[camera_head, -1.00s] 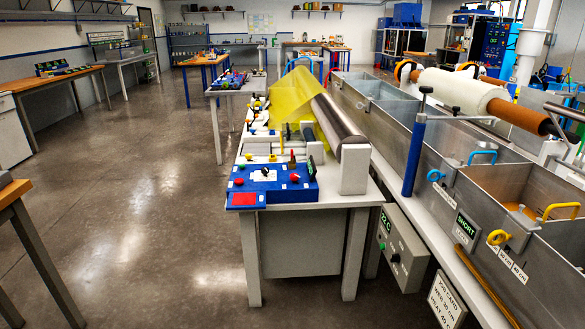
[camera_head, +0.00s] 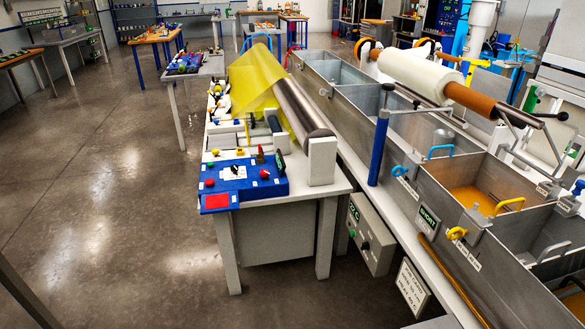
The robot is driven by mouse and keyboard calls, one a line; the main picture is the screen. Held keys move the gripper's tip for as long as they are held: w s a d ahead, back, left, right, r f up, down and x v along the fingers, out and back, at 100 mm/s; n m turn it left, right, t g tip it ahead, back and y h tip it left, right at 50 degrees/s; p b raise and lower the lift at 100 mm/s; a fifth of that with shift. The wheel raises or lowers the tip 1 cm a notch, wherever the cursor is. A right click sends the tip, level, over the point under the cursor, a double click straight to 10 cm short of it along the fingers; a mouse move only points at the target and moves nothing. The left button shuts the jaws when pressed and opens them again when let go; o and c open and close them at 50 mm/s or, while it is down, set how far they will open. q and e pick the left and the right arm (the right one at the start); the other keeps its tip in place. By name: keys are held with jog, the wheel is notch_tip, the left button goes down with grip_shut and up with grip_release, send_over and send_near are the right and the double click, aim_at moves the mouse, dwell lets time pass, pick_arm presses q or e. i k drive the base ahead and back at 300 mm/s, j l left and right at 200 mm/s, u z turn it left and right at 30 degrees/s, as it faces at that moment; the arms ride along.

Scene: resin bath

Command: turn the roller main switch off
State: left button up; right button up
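A blue control box (camera_head: 262,186) sits on the near end of the white roller table (camera_head: 285,205). A black switch handle (camera_head: 234,169) stands on a white plate on its top, with red and yellow knobs and a red pad around it. A red-tipped upright piece and a small dark display stand at its back right. I cannot read which control is the roller main switch, nor its position. Behind the box are the steel roller (camera_head: 299,110) and a yellow sheet (camera_head: 258,80). Neither of my grippers is in view.
A grey box (camera_head: 371,236) with a green "22 C" display and knobs hangs right of the table's legs. Steel resin tanks (camera_head: 440,215) and a blue post (camera_head: 379,150) stand along the right. Open concrete floor (camera_head: 120,190) lies left and in front of the table.

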aim_at(264, 173)
jog(key=i+j+z, duration=0.55)
jog(key=j, duration=0.25)
jog(key=i+j+z, duration=0.25)
jog(key=j, duration=0.2)
